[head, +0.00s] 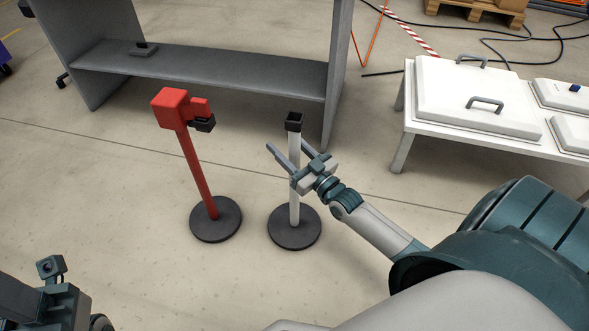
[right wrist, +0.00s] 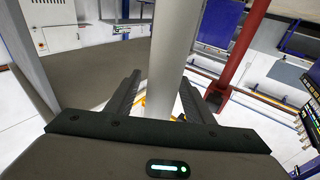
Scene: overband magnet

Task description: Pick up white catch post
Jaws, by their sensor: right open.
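The white catch post (head: 295,151) stands upright on a round black base (head: 294,228), with a black cap on top. My right gripper (head: 290,150) is open at the upper part of the post. In the right wrist view the white post (right wrist: 174,60) rises between the two open dark fingers (right wrist: 160,98), with gaps visible on both sides. At lower left in the head view, part of my left gripper (head: 52,268) shows; its fingers are not clear.
A red post (head: 196,165) with a red head and black base stands close on the left. A grey shelf unit (head: 220,72) is behind. A white table (head: 420,128) with lidded boxes stands at right. The floor in front of the posts is clear.

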